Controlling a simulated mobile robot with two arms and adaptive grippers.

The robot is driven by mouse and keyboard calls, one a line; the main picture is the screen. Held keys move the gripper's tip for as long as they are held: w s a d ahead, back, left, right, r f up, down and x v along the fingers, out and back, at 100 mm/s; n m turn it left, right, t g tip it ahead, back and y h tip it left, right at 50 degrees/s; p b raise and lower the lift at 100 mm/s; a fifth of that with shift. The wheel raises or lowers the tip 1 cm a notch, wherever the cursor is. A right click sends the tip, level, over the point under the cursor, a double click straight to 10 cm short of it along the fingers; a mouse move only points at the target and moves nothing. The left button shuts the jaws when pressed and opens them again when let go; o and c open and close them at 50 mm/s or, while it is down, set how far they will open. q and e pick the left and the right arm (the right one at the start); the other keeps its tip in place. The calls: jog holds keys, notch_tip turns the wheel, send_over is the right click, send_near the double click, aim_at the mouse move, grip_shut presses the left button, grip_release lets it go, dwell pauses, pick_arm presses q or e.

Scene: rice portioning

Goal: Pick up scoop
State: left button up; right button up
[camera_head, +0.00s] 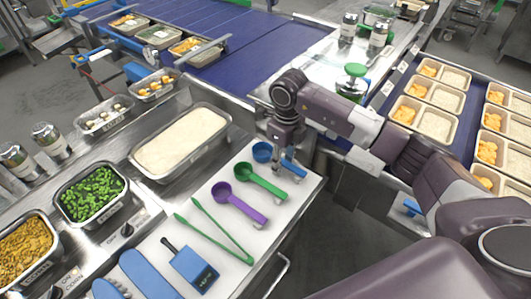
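A blue scoop (262,152) lies on the white board at the counter's right end, its handle pointing right. A green scoop (246,171) and a purple scoop (224,191) lie nearer to me, to its left. My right gripper (284,156) points down at the blue scoop, over the part between bowl and handle, and hides some of it. Its fingertips are too small and dark to show whether they are apart or closed on the scoop. My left gripper is not in view.
A rice tray (222,113), green beans (120,209) and corn (47,270) stand in metal pans to the left. Green tongs (222,236) and a blue-headed tool (197,266) lie on the board. Filled meal trays (451,104) sit on the right belt.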

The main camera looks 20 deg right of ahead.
grip_shut()
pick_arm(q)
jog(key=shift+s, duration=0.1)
pick_arm(e)
jog(key=shift+r, duration=0.1)
dwell(0.3)
jog(key=shift+w+r, duration=0.1)
jog(key=shift+r, duration=0.2)
notch_tip(320, 180, up, 12)
jog(key=b, duration=0.3)
notch_tip(320, 180, up, 7)
send_over(284, 161)
pick_arm(q)
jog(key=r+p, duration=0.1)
jog(key=p, duration=0.2)
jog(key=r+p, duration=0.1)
jog(key=p, duration=0.1)
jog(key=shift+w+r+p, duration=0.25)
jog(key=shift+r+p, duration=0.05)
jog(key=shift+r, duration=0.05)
pick_arm(e)
notch_tip(284, 161, up, 6)
